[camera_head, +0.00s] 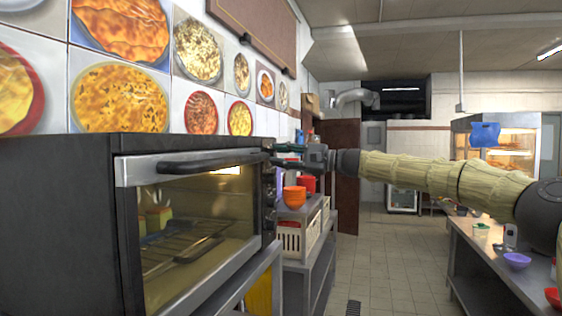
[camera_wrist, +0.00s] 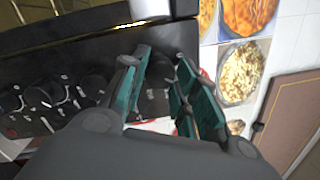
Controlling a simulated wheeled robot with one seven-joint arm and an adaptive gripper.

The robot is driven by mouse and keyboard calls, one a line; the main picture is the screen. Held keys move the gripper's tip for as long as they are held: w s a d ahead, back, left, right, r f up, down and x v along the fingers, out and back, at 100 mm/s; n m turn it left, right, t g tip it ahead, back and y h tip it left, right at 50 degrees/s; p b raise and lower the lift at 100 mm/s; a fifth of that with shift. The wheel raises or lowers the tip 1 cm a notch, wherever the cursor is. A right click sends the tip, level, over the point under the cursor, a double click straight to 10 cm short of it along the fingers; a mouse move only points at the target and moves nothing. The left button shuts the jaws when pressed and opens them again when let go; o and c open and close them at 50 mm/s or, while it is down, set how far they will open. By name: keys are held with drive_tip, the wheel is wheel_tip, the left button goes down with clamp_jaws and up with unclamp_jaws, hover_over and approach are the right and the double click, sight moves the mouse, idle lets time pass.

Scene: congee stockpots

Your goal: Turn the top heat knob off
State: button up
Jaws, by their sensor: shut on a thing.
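The black oven (camera_head: 190,220) fills the left of the head view, with its glass door closed. Its control panel, with a row of dark knobs, shows in the wrist view (camera_wrist: 75,100). My gripper (camera_head: 288,156) reaches in from the right to the panel's upper end in the head view. In the wrist view its teal-padded fingers (camera_wrist: 162,68) straddle the dark top heat knob (camera_wrist: 158,78) at the row's end nearest the wall and are shut on it. The fingers partly hide this knob, and its pointer cannot be read.
Other knobs (camera_wrist: 38,97) sit in line beside the gripped one. The oven door handle (camera_head: 210,162) juts out close by. Orange bowls (camera_head: 295,194) and a white crate (camera_head: 290,240) stand on a shelf beyond. The floor aisle (camera_head: 390,250) is clear; a counter (camera_head: 490,250) stands right.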

drive_tip(key=n+b, duration=0.1)
drive_tip(key=n, duration=0.2)
drive_tip(key=shift+n+g, duration=0.4)
drive_tip(key=shift+n+b, duration=0.4)
drive_tip(key=shift+n, duration=1.5)
drive_tip(key=o, duration=1)
drive_tip(key=v, duration=1.2)
drive_tip(key=shift+w+r, duration=0.15)
drive_tip(key=shift+r, duration=0.05)
